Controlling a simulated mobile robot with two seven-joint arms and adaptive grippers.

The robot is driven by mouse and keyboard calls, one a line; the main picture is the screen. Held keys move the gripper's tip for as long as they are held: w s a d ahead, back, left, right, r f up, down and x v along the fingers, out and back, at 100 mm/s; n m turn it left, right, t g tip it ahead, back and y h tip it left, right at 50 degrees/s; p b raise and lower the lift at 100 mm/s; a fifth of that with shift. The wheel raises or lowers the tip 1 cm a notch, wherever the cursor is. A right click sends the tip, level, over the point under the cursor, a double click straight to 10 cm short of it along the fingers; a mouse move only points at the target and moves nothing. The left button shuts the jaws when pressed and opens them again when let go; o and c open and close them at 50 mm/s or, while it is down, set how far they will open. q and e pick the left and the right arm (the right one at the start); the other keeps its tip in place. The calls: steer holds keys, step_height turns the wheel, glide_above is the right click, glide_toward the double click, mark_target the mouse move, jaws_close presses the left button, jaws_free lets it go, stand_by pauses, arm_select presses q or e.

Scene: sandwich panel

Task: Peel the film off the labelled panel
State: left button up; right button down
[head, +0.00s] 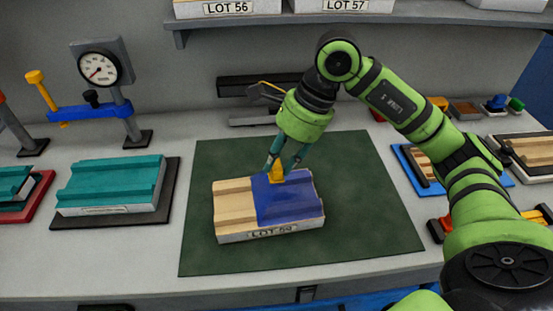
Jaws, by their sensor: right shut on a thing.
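The labelled panel (236,205) lies on the green mat (365,205). Its front label (270,233) reads LOT 5 and a digit that looks like 9. The panel's left part shows bare tan ribs. A glossy blue film (288,203) covers its right part. My right gripper (277,172) points down over the panel's far edge. Its teal fingers are shut on a yellow tab (277,175) at the far edge of the film. The fingers partly hide the tab, and I cannot tell whether the film is lifted there. My left gripper is not in view.
A teal panel (112,185) lies on a dark tray at the left, near a dial gauge stand (101,68). A blue tray (411,168) and other parts stand at the right behind my right arm. The shelf (400,19) overhangs the back. The mat around the panel is clear.

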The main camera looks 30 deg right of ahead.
steer(key=d+r, duration=0.2)
steer(key=d, duration=0.4)
steer(key=shift+w+r, duration=0.15)
steer(key=shift+w, duration=0.15)
stand_by(0.3)
steer(key=s+d+r+b, duration=0.1)
steer(key=s+d+r, duration=0.1)
steer(key=d, duration=0.5)
steer(key=s+d+r+b, duration=0.1)
steer(key=s+d+r, duration=0.1)
steer(key=d, duration=0.4)
steer(key=shift+s+d+b, duration=0.2)
steer(key=shift+d+b, duration=0.1)
steer(key=shift+d, duration=0.05)
stand_by(0.7)
steer(key=s+d+r+p, duration=0.3)
steer(key=d+r+p, duration=0.1)
steer(key=d, duration=0.5)
steer(key=shift+r, duration=0.5)
stand_by(0.6)
